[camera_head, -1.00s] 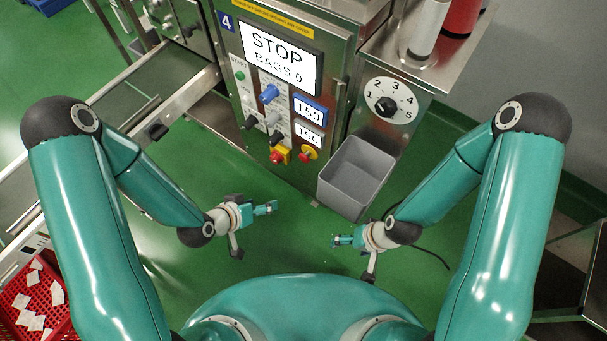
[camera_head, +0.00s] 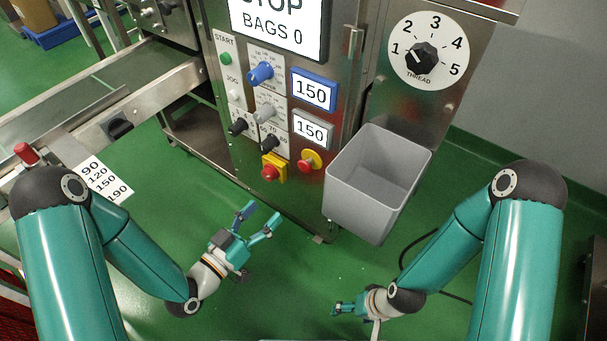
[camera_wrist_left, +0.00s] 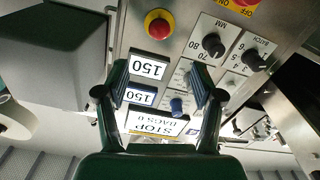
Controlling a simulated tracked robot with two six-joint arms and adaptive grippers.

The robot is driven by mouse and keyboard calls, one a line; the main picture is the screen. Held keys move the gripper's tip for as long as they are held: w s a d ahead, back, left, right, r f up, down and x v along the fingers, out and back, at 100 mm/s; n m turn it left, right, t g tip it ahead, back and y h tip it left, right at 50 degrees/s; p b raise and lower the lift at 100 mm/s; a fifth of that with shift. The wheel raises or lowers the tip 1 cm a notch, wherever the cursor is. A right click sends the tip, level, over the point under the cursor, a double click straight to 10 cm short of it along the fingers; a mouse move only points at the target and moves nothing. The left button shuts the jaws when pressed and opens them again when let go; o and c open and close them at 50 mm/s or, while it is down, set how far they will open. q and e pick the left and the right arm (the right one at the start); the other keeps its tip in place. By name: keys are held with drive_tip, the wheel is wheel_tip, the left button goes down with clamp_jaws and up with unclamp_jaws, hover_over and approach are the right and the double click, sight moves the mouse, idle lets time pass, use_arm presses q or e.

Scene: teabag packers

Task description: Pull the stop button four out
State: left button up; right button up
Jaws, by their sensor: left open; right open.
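The stop button (camera_head: 307,163) is a red mushroom head on a yellow ring, low on the steel control panel, below the lower 150 display. It also shows in the left wrist view (camera_wrist_left: 158,25), upside down, near the top. My left gripper (camera_head: 260,218) is open and empty, in front of and below the panel, apart from the button. Its two fingers frame the displays in the left wrist view (camera_wrist_left: 158,82). My right gripper (camera_head: 338,309) is open and empty, low over the green floor. Whether the button is pressed in or out is unclear.
A red-and-yellow ON/OFF switch (camera_head: 272,169) sits left of the button. Several knobs, including a blue one (camera_head: 261,73), are above it. A grey bin (camera_head: 343,205) hangs close on the right, below the thread dial (camera_head: 429,50). Space before the panel is free.

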use_arm(q)
drive_tip(key=p, duration=0.3)
approach(303, 171)
drive_tip(key=x, duration=1)
drive_tip(key=shift+w+d+p, duration=0.2)
drive_tip(key=shift+w+p, duration=0.05)
drive_tip(key=shift+p, duration=0.05)
clamp_jaws()
